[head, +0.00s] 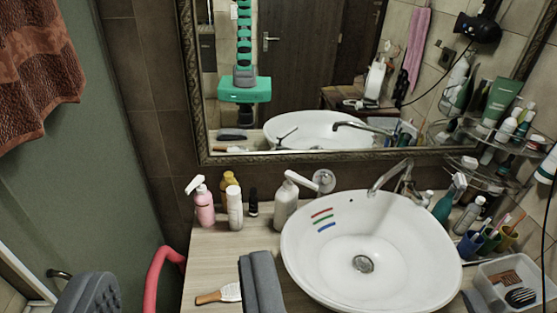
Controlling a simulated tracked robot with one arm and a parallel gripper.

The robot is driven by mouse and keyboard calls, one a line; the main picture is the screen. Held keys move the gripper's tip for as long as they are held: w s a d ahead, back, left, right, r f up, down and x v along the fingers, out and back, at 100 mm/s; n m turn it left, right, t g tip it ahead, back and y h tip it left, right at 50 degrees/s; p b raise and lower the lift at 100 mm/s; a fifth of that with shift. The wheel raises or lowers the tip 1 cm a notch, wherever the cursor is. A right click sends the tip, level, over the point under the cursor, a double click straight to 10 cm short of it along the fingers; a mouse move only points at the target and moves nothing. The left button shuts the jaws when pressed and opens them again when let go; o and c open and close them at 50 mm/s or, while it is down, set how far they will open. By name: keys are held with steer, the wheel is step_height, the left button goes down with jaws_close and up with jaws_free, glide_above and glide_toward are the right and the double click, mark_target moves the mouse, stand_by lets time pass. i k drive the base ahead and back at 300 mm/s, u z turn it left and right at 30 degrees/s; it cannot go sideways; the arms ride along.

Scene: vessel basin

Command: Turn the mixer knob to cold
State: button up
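The mixer knob (323,181) looks like a round chrome disc on the wall behind the basin. A pale lever-like piece (303,181) reaches left from it, overlapping the top of a white bottle, so I cannot tell exactly where the lever ends. Red, green and blue stripes (323,220) mark the inner wall of the white basin (345,285), below the knob. A chrome spout (390,177) stands right of the knob. My gripper (176,268) is open and empty, its two grey fingers wide apart at the bottom left, nearer the camera and away from the knob.
A pink spray bottle (205,207), a white tube (235,208) and the white bottle (284,206) stand left of the basin. A brush (220,294) lies on the counter. A red curved tube (156,275) stands left. Toiletries and a clear bin (490,297) crowd the right. A mirror hangs behind.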

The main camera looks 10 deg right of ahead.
mark_target(325, 180)
steer(key=u, duration=0.05)
steer(key=i, duration=0.85)
steer(key=z, duration=0.3)
